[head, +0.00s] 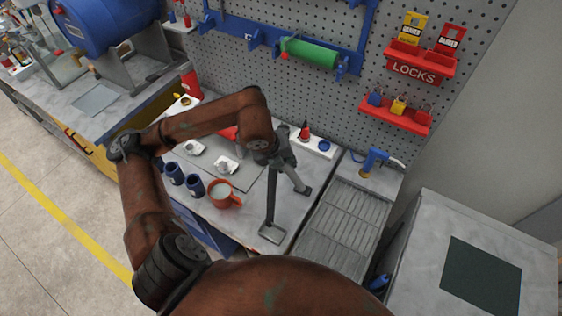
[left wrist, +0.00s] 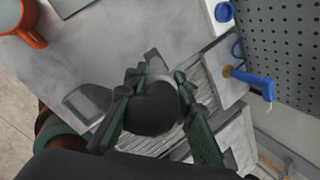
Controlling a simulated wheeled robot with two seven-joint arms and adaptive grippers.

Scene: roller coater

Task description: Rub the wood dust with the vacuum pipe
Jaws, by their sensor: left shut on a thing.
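My left gripper (head: 280,157) is above the grey workbench, shut on a dark grey vacuum pipe (head: 271,198). The pipe hangs down from the gripper and ends in a flat, rectangular nozzle (head: 271,235) near the bench's front edge. Whether the nozzle touches the bench is not clear. In the left wrist view, the fingers (left wrist: 162,82) close around the pipe's round dark end (left wrist: 152,108), and the nozzle (left wrist: 88,103) shows to the left. I cannot make out any wood dust in either view. My right gripper is not in view.
An orange mug (head: 230,201), two dark blue cups (head: 194,188) and small white dishes (head: 226,165) stand left of the pipe. A ribbed grey tray (head: 343,218) lies to the right, with a blue tool (head: 374,159) behind it. A pegboard (head: 345,95) rises at the back.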

